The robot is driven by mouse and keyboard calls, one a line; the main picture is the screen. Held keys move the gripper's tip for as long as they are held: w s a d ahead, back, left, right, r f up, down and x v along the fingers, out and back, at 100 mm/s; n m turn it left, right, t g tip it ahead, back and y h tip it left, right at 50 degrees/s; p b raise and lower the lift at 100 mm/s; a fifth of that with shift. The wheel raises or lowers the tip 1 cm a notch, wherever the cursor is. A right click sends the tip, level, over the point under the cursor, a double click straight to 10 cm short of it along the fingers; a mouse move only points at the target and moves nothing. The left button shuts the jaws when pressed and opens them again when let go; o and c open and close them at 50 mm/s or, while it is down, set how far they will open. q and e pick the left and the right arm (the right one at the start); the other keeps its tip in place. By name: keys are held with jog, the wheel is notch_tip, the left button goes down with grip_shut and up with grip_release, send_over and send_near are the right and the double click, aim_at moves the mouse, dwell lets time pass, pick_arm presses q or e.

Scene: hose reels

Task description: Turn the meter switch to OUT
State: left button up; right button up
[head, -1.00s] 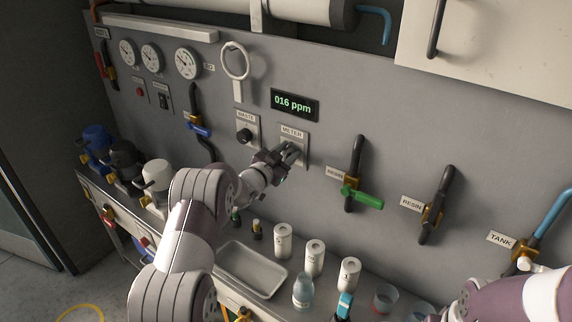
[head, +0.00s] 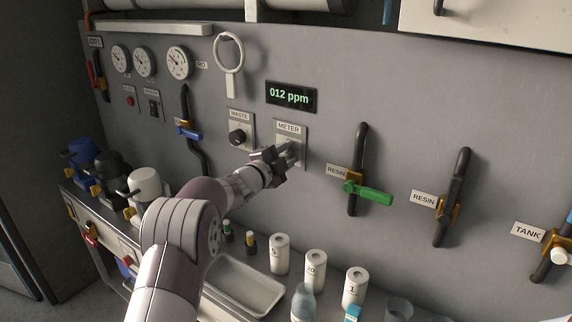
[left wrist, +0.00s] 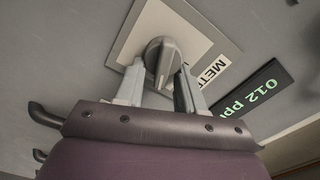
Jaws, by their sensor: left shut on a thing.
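The meter switch is a grey knob (left wrist: 162,57) on a light plate labelled METER (head: 289,130), set in the grey wall panel. In the left wrist view the plate (left wrist: 150,22) looks tilted, and the knob stands between my left gripper's two fingers. My left gripper (head: 287,155) is at the plate in the head view and hides most of the knob there. It also shows in the left wrist view (left wrist: 160,88), shut on the knob. No OUT mark can be read. My right gripper is not in view.
The display (head: 290,96) above reads 012 ppm. A WASTE knob (head: 237,138) is left of the meter plate. A green-handled resin valve (head: 368,193) is to its right. White cartridges (head: 280,254) and a tray (head: 245,284) stand on the bench below.

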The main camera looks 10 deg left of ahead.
pick_arm(q)
jog(key=shift+f+m+b, duration=0.25)
jog(key=shift+m+b, duration=0.05)
jog(key=shift+b, duration=0.05)
dwell(0.3)
jog(key=o, duration=1)
jog(key=shift+r, duration=0.15)
jog(key=b+v, duration=0.2)
jog(key=v, duration=1)
jog(key=shift+s+a+b, duration=0.1)
jog(key=shift+s+b, duration=0.2)
jog(key=shift+s, duration=0.1)
